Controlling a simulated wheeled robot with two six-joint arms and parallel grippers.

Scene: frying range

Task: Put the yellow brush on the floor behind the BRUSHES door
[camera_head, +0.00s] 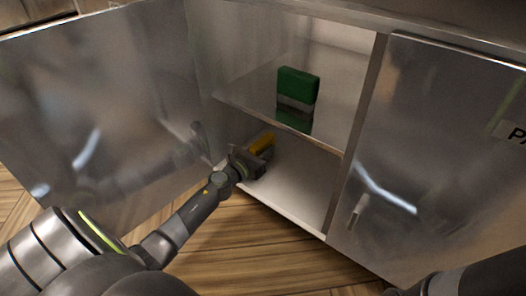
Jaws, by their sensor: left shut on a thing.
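My left gripper (259,155) is shut on the yellow brush (262,141). It holds the brush inside the open cabinet, in the lower compartment below the shelf. The jaws hide part of the brush, and I cannot tell whether it touches the cabinet floor (290,190). The open door (100,100) stands swung out to the left; no lettering shows on the side I see. My right gripper is not in view; only a dark part of my right arm shows at the bottom right.
A green block-like item (298,84) stands on the shelf (240,106) above. The right door (430,160) is shut, with a handle and a partly cut-off label beginning with P. The cabinet floor to the right of the gripper is clear. Wooden flooring (250,235) lies in front.

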